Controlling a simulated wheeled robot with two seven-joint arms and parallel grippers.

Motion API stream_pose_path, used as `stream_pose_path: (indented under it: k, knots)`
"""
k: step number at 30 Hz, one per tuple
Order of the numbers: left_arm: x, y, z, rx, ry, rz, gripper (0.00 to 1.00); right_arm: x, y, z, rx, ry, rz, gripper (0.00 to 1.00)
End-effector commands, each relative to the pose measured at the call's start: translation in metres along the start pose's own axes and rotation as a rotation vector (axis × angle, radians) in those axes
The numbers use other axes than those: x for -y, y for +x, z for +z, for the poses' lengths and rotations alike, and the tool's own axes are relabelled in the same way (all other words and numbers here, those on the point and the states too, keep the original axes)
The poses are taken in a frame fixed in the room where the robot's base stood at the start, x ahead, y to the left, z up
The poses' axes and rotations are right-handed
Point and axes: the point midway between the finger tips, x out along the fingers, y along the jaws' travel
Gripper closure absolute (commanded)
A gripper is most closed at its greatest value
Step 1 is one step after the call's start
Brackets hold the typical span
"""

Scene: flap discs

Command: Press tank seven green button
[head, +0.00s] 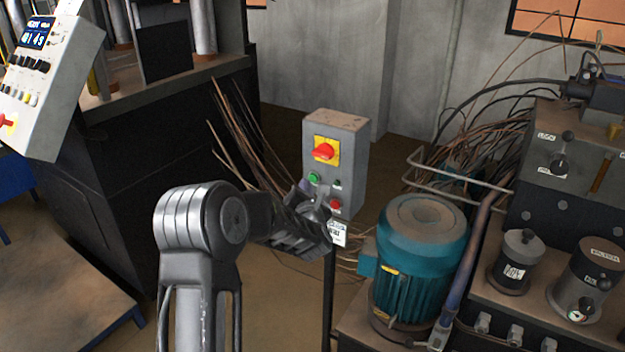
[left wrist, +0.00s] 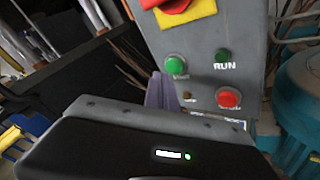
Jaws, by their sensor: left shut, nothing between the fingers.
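A grey control box (head: 349,151) stands on a dark post in the middle of the head view. Its front carries a green button (head: 315,177), a red button (head: 335,204), a dark green lamp marked RUN (left wrist: 222,55) and a red switch on a yellow plate (head: 324,151). My left gripper (head: 309,190) is shut and empty, in front of the box's lower left. In the left wrist view its fingertips (left wrist: 158,78) show just left of and below the green button (left wrist: 175,66). I cannot tell whether they touch the box. My right gripper is out of view.
A teal motor (head: 422,240) stands right of the box, beside a hydraulic unit with gauges and valves (head: 560,165). Loose cables (head: 470,160) hang behind. A white control panel (head: 45,85) and a dark press frame (head: 140,160) are at the left.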

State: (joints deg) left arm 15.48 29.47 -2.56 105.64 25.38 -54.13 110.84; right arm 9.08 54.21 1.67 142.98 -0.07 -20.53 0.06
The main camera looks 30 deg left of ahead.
Motion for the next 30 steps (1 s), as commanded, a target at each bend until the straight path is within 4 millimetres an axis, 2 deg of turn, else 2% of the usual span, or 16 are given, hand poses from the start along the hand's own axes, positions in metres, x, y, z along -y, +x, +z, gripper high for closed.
stream_pose_path:
  k: [20, 30]
  knots:
    - [0.000, 0.000, 0.000, 0.000, 0.000, 0.000, 1.00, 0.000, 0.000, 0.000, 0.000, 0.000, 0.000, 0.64]
    - [0.004, 0.005, 0.002, 0.000, -0.001, 0.000, 1.00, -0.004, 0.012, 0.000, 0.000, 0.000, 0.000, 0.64]
